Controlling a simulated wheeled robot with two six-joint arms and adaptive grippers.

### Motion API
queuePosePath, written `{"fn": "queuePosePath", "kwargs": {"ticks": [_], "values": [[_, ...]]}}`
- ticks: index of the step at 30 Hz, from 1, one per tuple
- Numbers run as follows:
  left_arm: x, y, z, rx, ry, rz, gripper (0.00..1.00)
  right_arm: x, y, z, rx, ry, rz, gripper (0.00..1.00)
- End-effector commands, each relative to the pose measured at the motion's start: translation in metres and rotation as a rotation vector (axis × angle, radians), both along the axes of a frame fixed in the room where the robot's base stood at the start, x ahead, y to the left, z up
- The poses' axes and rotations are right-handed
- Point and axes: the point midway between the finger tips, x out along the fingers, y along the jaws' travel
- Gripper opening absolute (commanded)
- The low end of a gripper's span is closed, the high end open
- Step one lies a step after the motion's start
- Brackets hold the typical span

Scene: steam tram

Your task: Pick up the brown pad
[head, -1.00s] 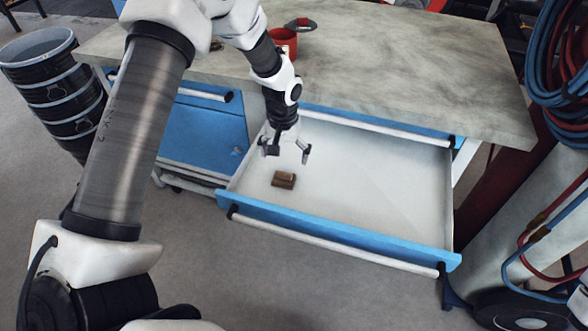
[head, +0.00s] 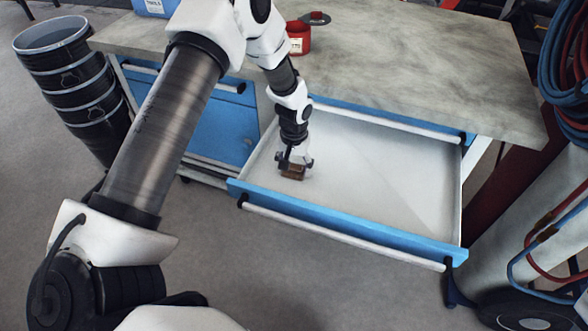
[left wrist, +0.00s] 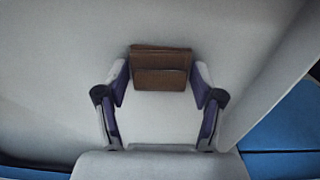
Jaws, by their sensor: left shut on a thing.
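The brown pad (head: 293,172) is a small block in the open drawer, near its left front corner. In the left wrist view the pad (left wrist: 161,70) sits between my two fingertips. My left gripper (head: 295,164) is down in the drawer and shut on the pad, with a finger at each side of it. The left gripper also shows in the left wrist view (left wrist: 160,82). I cannot tell whether the pad is clear of the drawer floor. My right gripper is not in view.
The white-floored drawer (head: 390,185) has a blue front with a long handle bar (head: 340,234); the rest of its floor is empty. The worktop (head: 420,65) overhangs behind it, with a red cup (head: 298,38) on top. Black bins (head: 75,75) stand at the left, hoses (head: 568,60) at the right.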

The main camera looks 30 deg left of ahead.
Motion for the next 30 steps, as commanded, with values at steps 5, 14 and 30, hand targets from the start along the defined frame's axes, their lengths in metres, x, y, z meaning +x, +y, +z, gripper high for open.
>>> {"fn": "queuePosePath", "kwargs": {"ticks": [5, 14, 30], "values": [[-0.001, 0.0, -0.001, 0.0, 0.003, 0.0, 0.33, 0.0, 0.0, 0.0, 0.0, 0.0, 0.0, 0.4], [0.0, 0.0, 0.05, -0.002, -0.002, 0.002, 0.33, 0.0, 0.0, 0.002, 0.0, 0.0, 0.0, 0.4], [-0.001, 0.0, 0.1, -0.001, 0.003, 0.0, 0.6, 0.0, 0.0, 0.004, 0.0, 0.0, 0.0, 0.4]]}}
